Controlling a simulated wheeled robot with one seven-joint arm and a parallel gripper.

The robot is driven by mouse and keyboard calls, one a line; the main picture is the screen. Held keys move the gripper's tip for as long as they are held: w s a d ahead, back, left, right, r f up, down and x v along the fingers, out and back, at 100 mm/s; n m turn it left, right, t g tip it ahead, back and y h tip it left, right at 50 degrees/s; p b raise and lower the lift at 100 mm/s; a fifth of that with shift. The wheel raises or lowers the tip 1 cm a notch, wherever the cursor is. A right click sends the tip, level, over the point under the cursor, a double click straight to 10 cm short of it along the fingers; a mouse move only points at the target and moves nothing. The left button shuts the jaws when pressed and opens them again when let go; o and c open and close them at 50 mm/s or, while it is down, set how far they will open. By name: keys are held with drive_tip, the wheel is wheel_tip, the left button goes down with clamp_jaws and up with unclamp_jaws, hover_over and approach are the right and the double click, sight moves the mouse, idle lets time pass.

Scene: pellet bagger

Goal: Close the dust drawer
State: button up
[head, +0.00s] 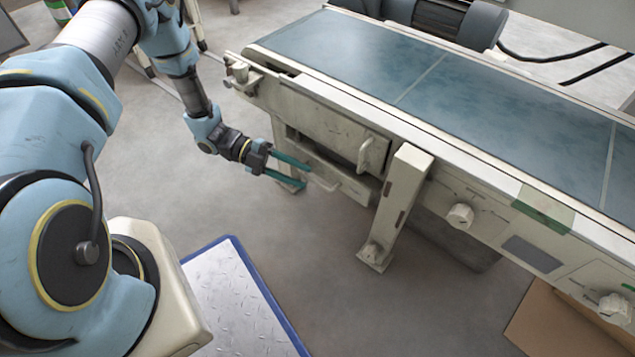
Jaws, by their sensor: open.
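Under the conveyor's near side are two cream drawer-like fronts, one above the other. The upper front (325,128) has an upright handle (372,153) at its right end and stands out from the frame. The lower front (345,172) sits beneath it, partly in shadow, with a low bar handle (325,183). I cannot tell which one is the dust drawer, or how far either is pulled out. My gripper (306,177) is open, its two green fingers pointing right. The fingertips are at the left end of the lower front, close to its handle; contact cannot be told.
A conveyor with a blue-grey belt (430,75) runs above the drawers. A support leg (398,205) stands just right of them. Knobs (460,216) line the side rail. A blue-edged metal plate (240,300) and a cardboard piece (560,325) lie on the floor; the floor between is clear.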

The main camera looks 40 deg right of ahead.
sight(313, 181)
drive_tip(key=b+x, duration=0.1)
drive_tip(key=x, duration=0.4)
drive_tip(key=shift+s+d+f, duration=0.15)
drive_tip(key=shift+s+d, duration=0.05)
drive_tip(key=shift+s, duration=0.1)
drive_tip(key=shift+c, duration=0.3)
clamp_jaws()
idle(0.8)
